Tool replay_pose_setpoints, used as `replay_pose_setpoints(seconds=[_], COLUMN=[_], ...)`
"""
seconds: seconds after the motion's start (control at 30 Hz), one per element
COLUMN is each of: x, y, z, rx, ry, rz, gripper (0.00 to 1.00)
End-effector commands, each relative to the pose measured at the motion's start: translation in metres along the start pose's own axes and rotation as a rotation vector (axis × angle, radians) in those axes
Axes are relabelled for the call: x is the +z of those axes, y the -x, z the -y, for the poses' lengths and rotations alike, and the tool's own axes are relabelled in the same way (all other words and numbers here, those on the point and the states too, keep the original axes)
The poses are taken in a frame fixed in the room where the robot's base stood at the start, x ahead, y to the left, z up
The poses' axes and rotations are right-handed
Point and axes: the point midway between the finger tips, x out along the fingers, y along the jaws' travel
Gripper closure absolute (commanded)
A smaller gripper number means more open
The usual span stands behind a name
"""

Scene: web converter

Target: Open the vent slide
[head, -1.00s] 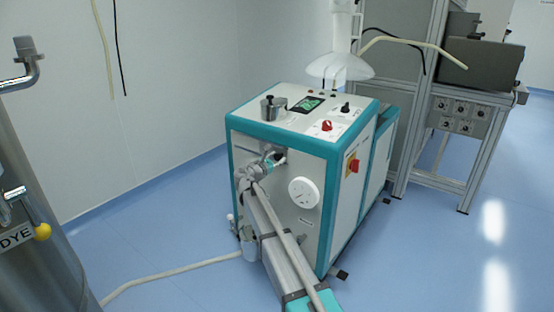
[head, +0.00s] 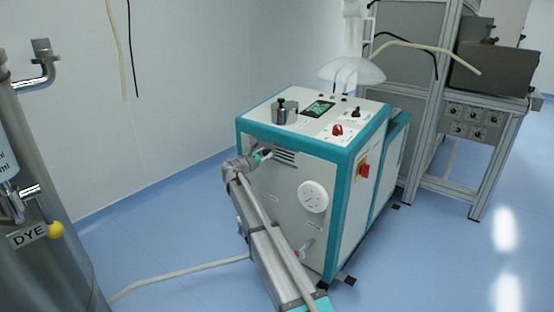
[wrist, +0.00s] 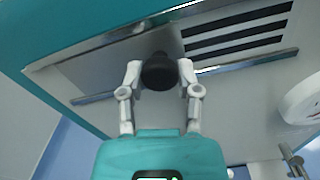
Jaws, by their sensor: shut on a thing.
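The vent slide (wrist: 100,74) is a pale flat plate set between two metal rails on the front of the teal and white machine. Its dark round knob (wrist: 159,68) stands out at the plate's right part. My gripper (wrist: 160,80) is shut on this knob, one finger on each side. Dark vent slots (wrist: 238,35) show uncovered right of the knob in the wrist view. In the head view the slots (head: 285,157) are visible just right of my gripper (head: 264,155), while the knob is hidden there.
A white round dial (head: 313,197) is on the machine's front, right of and below the slots. A red switch (head: 364,171) is on its side. A steel DYE tank (head: 40,200) stands at the left. A pale hose (head: 180,274) lies on the floor.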

Motion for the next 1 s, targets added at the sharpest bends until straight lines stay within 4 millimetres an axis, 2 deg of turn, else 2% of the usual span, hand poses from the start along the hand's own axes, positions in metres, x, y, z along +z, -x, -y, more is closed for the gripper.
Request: replay_pose_setpoints(seconds=[0.03,0.13,0.47,0.5,0.67,1.0], x=[-0.003,-0.006,-0.006,-0.006,-0.006,-0.006], y=[-0.003,-0.002,-0.001,-0.001,-0.001,0.0], z=[-0.013,-0.022,-0.023,-0.023,-0.023,-0.023], rx=[0.0,0.0,-0.002,-0.002,-0.002,-0.001], ry=[0.001,0.001,0.001,0.001,0.001,0.0], rz=[0.001,0.001,0.001,0.001,0.001,0.0], gripper=[1.0,1.0,1.0,0.53,0.23,0.22])
